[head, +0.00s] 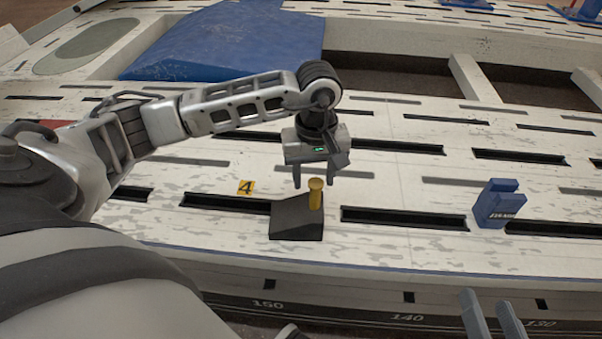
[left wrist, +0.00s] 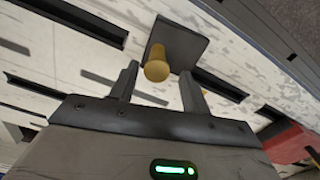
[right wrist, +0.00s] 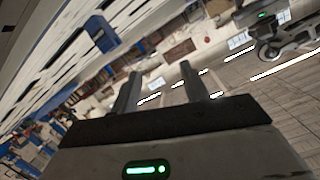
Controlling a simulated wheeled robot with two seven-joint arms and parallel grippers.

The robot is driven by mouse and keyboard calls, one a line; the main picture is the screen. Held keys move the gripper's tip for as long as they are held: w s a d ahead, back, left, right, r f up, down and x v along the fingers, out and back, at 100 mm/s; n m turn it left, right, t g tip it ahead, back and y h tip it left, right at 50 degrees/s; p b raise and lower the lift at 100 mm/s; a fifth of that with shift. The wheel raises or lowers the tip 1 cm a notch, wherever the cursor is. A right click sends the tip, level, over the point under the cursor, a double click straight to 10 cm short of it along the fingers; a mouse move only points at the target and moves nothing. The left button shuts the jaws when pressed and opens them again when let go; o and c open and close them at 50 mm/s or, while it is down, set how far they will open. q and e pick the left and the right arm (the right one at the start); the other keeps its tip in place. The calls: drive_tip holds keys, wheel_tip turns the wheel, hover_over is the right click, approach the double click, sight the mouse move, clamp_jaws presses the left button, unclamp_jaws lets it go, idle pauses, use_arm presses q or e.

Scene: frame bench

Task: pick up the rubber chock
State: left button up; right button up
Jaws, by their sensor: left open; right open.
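The rubber chock (head: 296,220) is a dark wedge with a yellow peg-shaped handle (head: 316,193) standing up from it. It sits on the white slotted bench. My left gripper (head: 313,184) is open just above and behind the chock, its fingers pointing down near the handle. In the left wrist view the handle (left wrist: 157,64) shows between the open fingers (left wrist: 160,85), with the dark chock (left wrist: 184,42) beyond it. Contact with the handle cannot be told. My right gripper (head: 492,312) is open and empty in front of the bench edge; its fingers also show in the right wrist view (right wrist: 162,92).
A blue clamp block (head: 498,204) stands on the bench to the right of the chock. A yellow tag marked 4 (head: 246,187) lies to its left. A large blue block (head: 228,42) is at the back. Long dark slots run across the bench.

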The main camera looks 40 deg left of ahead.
sight(316, 183)
use_arm(q)
drive_tip(key=f, duration=0.1)
drive_tip(key=f+b, duration=0.1)
drive_tip(key=f, duration=0.2)
drive_tip(key=shift+d+b, duration=0.25)
drive_tip(key=shift+b, duration=0.05)
drive_tip(key=shift+f, duration=0.4)
drive_tip(key=shift+w, duration=0.1)
clamp_jaws()
use_arm(e)
drive_tip(key=shift+w+a+r+m+t+y, duration=0.1)
drive_tip(key=shift+a+r+m+t+y, duration=0.1)
drive_tip(key=shift+r, duration=0.1)
drive_tip(key=shift+w+a+r+m+t+y, duration=0.1)
drive_tip(key=shift+r+m+t, duration=0.1)
drive_tip(key=shift+r, duration=0.1)
use_arm(q)
drive_tip(key=shift+r, duration=0.2)
use_arm(e)
drive_tip(key=shift+s+f, duration=0.1)
drive_tip(key=shift+f, duration=0.15)
